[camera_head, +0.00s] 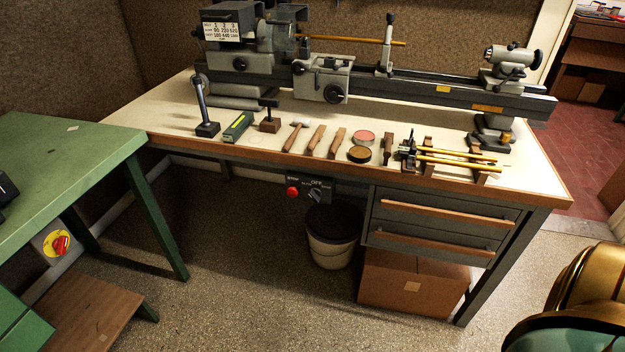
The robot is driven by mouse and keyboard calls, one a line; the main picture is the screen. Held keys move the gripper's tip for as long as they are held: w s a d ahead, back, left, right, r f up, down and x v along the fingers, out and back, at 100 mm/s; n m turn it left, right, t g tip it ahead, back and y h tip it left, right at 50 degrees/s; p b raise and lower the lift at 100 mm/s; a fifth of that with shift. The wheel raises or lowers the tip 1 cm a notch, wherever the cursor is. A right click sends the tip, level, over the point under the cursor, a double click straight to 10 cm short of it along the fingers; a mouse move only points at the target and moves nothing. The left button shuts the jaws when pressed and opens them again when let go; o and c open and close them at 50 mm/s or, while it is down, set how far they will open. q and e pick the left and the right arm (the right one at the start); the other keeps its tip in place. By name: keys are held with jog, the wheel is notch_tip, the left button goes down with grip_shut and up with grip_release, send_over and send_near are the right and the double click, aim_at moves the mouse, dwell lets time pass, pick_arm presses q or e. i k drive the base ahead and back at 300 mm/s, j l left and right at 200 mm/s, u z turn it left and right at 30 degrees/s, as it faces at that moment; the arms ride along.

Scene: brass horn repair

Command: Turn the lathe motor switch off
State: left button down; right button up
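The lathe (325,80) stands along the back of the workbench. A dark switch panel (328,198) hangs under the bench's front edge, left of the drawers. It carries a red push button (292,191) at its left and a dark rotary knob (317,194) with small white lettering above it. The knob looks tilted, but its exact setting is too small to read. Neither of my grippers is in view, and nothing of mine touches the panel.
A black-topped bucket (333,234) stands below the panel, with a cardboard box (413,283) under the drawers (437,222). Hand tools line the bench front. Floor before the panel is clear.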

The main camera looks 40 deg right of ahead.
aim_at(315, 193)
jog(key=i+l+z, duration=0.15)
jog(key=z, duration=0.65)
